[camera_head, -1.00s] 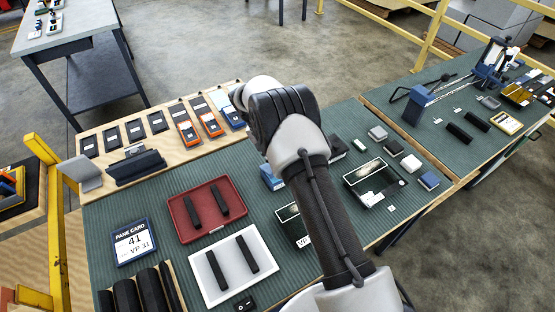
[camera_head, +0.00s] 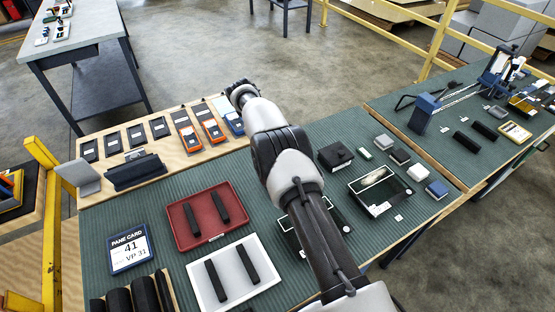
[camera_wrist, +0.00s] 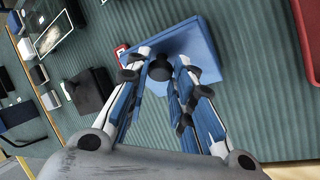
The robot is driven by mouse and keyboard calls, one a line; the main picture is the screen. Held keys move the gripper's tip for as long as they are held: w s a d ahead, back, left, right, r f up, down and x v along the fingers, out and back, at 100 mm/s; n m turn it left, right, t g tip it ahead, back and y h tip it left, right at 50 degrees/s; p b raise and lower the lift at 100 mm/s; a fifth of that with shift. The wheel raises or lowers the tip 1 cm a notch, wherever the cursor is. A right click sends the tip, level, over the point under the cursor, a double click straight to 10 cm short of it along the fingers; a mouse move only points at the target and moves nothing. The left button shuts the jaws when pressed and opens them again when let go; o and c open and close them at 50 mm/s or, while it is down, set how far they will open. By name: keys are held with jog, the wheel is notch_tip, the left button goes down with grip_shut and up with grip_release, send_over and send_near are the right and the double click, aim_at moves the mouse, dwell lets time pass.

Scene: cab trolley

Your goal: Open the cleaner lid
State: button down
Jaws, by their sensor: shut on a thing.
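In the wrist view, a blue box-shaped thing (camera_wrist: 207,35), which looks like the cleaner with its lid, sits on the green ribbed mat. A round black knob (camera_wrist: 160,70) stands on its near part. My gripper (camera_wrist: 160,63) is over the blue thing, with its fingers on either side of the knob and shut on it. A small red and white patch (camera_wrist: 121,50) shows at its left edge. I cannot make out a gap between lid and body. In the head view my arm hides the gripper and the blue thing.
A red tray (camera_head: 184,238) and a white tray (camera_head: 205,298) with black bars lie left of my arm. A black box (camera_head: 335,155) and an open black-rimmed case (camera_head: 402,205) stand to its right. Orange and dark devices line the wooden strip behind.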

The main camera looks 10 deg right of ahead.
jog(key=c, duration=1.4)
grip_release()
notch_tip(320, 180, up, 10)
jog(key=shift+r, duration=0.1)
